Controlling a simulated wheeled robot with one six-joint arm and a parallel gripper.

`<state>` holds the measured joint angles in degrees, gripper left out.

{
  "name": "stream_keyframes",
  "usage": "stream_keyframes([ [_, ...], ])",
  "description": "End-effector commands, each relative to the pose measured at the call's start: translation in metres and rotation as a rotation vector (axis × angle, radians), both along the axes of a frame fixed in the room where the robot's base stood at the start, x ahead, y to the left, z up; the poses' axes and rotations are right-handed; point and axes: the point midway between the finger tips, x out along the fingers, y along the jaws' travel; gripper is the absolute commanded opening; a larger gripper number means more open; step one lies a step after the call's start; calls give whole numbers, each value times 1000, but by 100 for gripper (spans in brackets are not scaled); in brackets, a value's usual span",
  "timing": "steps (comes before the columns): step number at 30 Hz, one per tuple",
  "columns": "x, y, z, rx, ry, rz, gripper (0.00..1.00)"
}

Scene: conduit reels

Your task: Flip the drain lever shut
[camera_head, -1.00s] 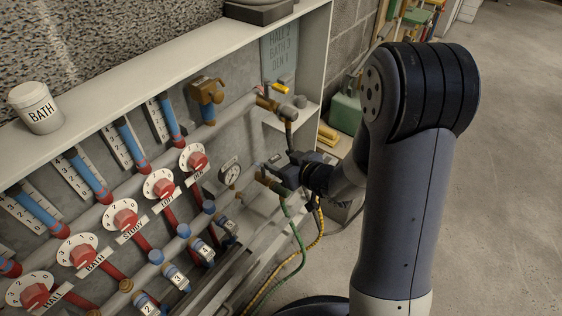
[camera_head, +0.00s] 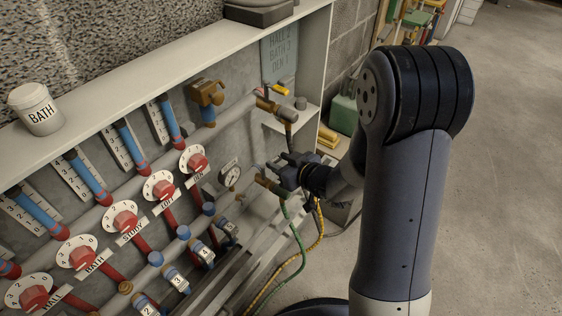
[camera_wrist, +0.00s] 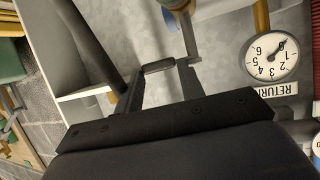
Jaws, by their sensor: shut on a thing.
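The brass drain valve (camera_head: 268,184) sits at the right end of the lower pipe, with a green hose hanging below it. My gripper (camera_head: 285,166) is right beside and just above it, at the right end of the cabinet. In the wrist view my gripper (camera_wrist: 160,80) has its two dark fingers closed on a short grey bar (camera_wrist: 158,66), which appears to be the drain lever. My gripper hides most of the lever in the head view, so its exact angle cannot be told.
A pressure gauge (camera_head: 230,175) is close left of my gripper; its dial also shows in the wrist view (camera_wrist: 270,58). Another brass valve (camera_head: 272,108) is above. A green hose (camera_head: 299,240) and a yellow hose (camera_head: 268,285) hang below. Open floor (camera_head: 510,150) lies right.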

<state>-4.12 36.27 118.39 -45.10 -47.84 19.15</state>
Motion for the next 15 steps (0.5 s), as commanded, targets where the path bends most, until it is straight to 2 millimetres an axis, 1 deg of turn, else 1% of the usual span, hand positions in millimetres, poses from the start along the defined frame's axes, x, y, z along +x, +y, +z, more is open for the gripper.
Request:
stream_keyframes([
  [5, 4, 0, 4, 0, -1, 46, 14],
  [15, 12, 2, 4, 1, -1, 220, 14],
])
